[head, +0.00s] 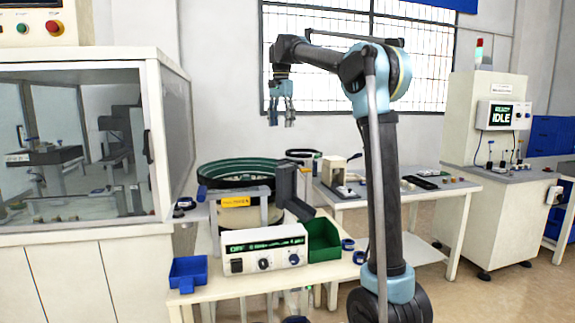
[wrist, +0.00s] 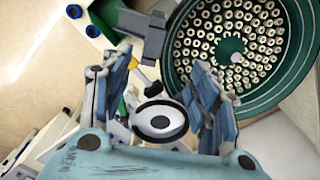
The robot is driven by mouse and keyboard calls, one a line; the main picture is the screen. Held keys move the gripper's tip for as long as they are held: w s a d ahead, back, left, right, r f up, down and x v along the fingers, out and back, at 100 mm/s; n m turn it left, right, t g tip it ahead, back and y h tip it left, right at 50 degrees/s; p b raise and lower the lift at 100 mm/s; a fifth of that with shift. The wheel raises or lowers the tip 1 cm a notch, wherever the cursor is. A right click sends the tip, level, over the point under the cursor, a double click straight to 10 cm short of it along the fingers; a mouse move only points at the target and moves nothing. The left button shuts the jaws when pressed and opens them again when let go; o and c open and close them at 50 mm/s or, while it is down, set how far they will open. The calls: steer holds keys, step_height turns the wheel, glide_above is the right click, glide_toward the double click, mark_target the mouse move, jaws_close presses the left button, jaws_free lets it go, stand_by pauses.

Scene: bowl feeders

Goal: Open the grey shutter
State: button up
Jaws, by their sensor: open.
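A dark grey upright part (head: 287,188), which may be the shutter, stands at the right side of the green bowl feeder (head: 240,166). I cannot tell for sure that it is the shutter, or whether it is open. In the wrist view a grey angular piece (wrist: 143,38) lies beyond my fingers at the bowl's edge. The bowl in that view (wrist: 187,72) holds many small round parts. My gripper (head: 281,112) is open and empty, pointing down in the air above the feeder. Its two fingers stand apart in the wrist view (wrist: 160,85).
A control box reading OFF (head: 265,248), a green bin (head: 324,239) and a blue bin (head: 188,272) are on the front of the feeder's table. A glazed cabinet (head: 150,130) stands close on the left. A second table (head: 455,189) is behind my arm.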

mark_target(285, 166)
steer(key=f, duration=0.5)
steer(key=d+f, duration=0.1)
steer(key=f, duration=1.1)
steer(key=shift+w+d+f, duration=0.1)
steer(key=shift+w+d, duration=0.1)
jaws_close()
steer(key=shift+r, duration=1.65)
jaws_free()
